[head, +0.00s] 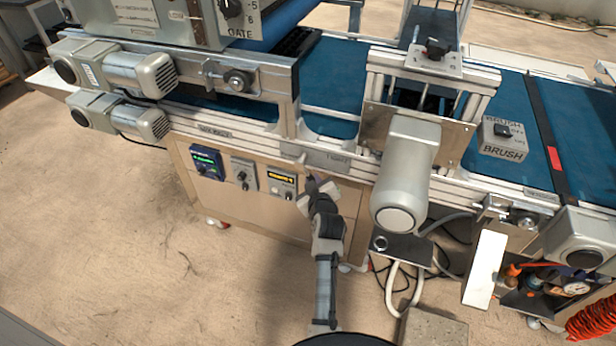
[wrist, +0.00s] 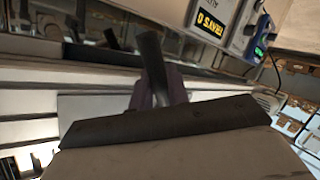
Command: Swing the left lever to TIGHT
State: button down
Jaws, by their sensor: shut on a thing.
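The lever (wrist: 152,58) is a dark, slim handle in the wrist view, standing slightly tilted between my fingers. My gripper (wrist: 158,92) is shut on it, with purplish finger pads to either side. In the head view my gripper (head: 314,184) is at the front rail of the machine, just below a grey label plate (head: 322,161). The plate's lettering is too small to read, so I cannot tell which mark the lever points to. My fingers hide much of the lever in the head view.
A wooden front panel (head: 240,205) carries a blue display (head: 206,163), a switch box (head: 243,174) and a yellow-lit counter (head: 282,181) left of my gripper. A large grey motor (head: 408,165) juts out to the right.

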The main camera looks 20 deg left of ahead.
jog(key=shift+d+r+n+g+h+p, duration=0.4)
jog(key=shift+d+r+n+h+p, duration=0.65)
jog(key=shift+p, duration=0.6)
jog(key=shift+a+f, duration=0.1)
jog(key=shift+a, duration=0.05)
jog(key=c, duration=1.4)
grip_release()
